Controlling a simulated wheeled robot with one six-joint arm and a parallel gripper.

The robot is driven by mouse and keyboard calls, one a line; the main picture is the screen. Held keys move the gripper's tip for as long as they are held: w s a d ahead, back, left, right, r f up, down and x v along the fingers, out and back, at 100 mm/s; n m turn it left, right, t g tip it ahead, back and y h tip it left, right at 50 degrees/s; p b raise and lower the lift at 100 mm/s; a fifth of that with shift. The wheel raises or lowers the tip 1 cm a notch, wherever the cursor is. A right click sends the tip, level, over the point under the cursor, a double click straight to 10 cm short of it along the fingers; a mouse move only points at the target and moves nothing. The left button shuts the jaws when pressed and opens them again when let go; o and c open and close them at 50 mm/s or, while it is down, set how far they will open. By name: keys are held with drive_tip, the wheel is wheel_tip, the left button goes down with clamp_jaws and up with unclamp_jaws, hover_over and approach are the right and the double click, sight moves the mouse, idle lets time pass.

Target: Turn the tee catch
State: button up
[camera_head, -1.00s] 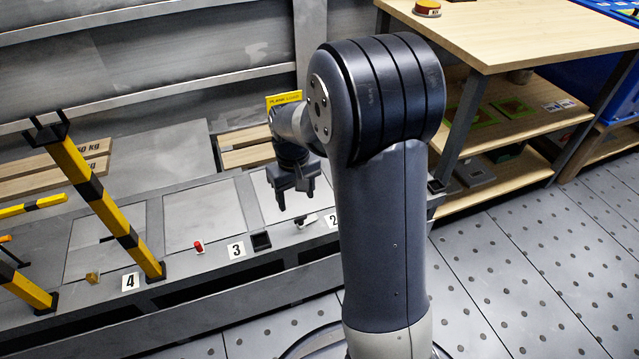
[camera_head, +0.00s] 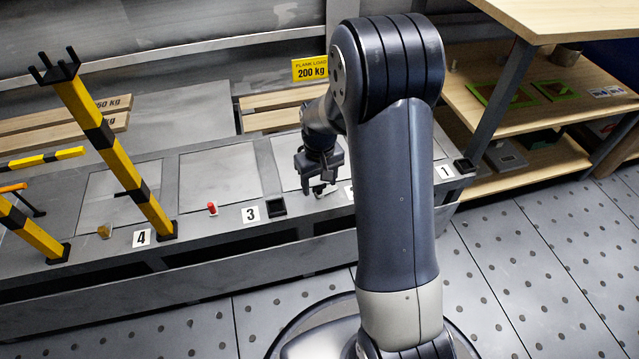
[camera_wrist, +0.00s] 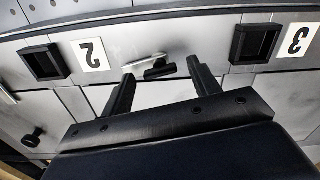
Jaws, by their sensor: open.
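The tee catch (camera_wrist: 160,71) shows in the wrist view as a short black bar beside a pale metal lever (camera_wrist: 143,62), close to the number 2 label. In the head view the catch (camera_head: 320,190) is small and partly hidden by my gripper (camera_head: 317,182). My gripper also shows in the wrist view (camera_wrist: 160,75), open, with one finger on each side of the catch. Nothing is held. I cannot tell how much height is left between the fingertips and the panel.
Black square sockets (camera_wrist: 256,43) sit along the ledge by the number labels. A red knob (camera_head: 212,208) and a brass block (camera_head: 105,230) are farther left. Yellow-black posts (camera_head: 115,155) rise at the left. A wooden shelf unit (camera_head: 530,90) stands at right.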

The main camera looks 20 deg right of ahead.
drive_tip(key=shift+c, duration=0.2)
drive_tip(key=c, duration=0.9)
drive_tip(key=shift+r+m+p, duration=0.2)
drive_tip(key=shift+m+p, duration=0.3)
drive_tip(key=shift+p, duration=0.15)
drive_tip(key=shift+c, duration=0.2)
drive_tip(key=shift+f+m+p, duration=0.2)
drive_tip(key=shift+m+p, duration=0.2)
drive_tip(key=shift+m, duration=0.4)
drive_tip(key=o, duration=1)
drive_tip(key=shift+r, duration=0.1)
